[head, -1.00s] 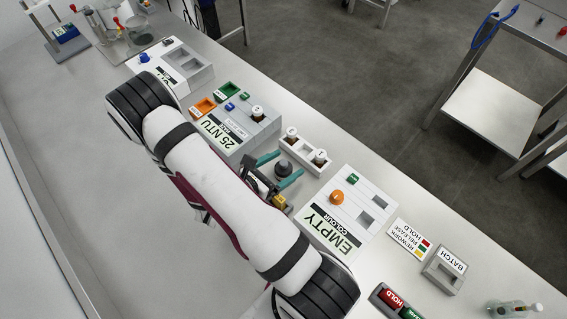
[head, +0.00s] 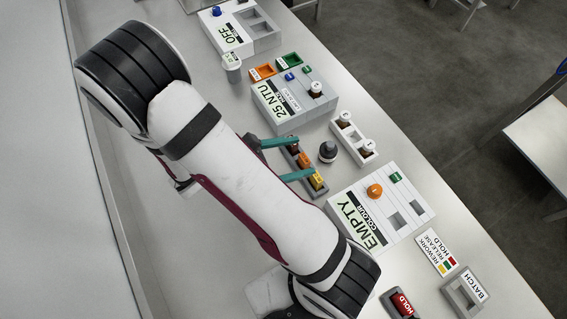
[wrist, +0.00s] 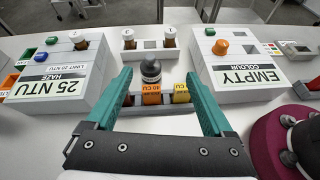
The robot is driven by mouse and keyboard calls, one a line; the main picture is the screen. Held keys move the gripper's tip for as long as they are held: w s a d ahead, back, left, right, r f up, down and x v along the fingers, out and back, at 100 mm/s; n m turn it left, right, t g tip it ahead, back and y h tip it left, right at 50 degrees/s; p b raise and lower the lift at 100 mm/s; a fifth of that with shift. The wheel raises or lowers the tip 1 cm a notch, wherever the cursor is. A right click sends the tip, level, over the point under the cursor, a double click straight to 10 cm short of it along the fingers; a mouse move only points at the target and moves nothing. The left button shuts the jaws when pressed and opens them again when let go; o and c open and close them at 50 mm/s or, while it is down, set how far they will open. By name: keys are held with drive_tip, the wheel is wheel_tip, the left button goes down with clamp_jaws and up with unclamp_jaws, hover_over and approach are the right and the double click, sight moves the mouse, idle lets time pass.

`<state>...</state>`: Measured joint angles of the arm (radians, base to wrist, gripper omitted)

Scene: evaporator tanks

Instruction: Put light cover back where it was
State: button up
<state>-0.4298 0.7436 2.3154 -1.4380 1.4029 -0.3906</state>
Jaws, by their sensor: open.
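The light cover appears to be the dark, round-topped cap (head: 327,151) standing upright on the bench between the haze meter and the colour meter. In the wrist view the cap (wrist: 151,70) is centred just beyond the fingertips. My gripper (head: 304,157) is open and empty, its teal fingers pointing at the cap and apart from it. The wrist view shows the same open fingers (wrist: 158,78). The "25 NTU" haze meter (head: 290,103) has a white-capped vial (head: 316,89) standing uncovered on top. The "EMPTY" colour meter (head: 400,193) has an orange knob (head: 375,191).
A white rack (head: 356,137) with two capped vials stands behind the cap. A row of orange and yellow CU standards (head: 317,182) lies under my fingers. The batch holder (head: 465,295) and release sign (head: 436,252) are near the right bench edge.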

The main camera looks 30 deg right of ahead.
drive_tip(key=s+a+r+m+g+y, duration=0.35)
drive_tip(key=s+r+m+y, duration=0.5)
drive_tip(key=m, duration=0.55)
drive_tip(key=s+a+r+m+t+y, duration=0.2)
drive_tip(key=a+r+m+t+y, duration=0.2)
drive_tip(key=a+m+y, duration=0.2)
drive_tip(key=a+m, duration=0.1)
drive_tip(key=a, duration=0.1)
drive_tip(key=shift+s+a+r+m, duration=0.15)
drive_tip(key=shift+s+a+m, duration=0.05)
drive_tip(key=shift+a+m, duration=0.2)
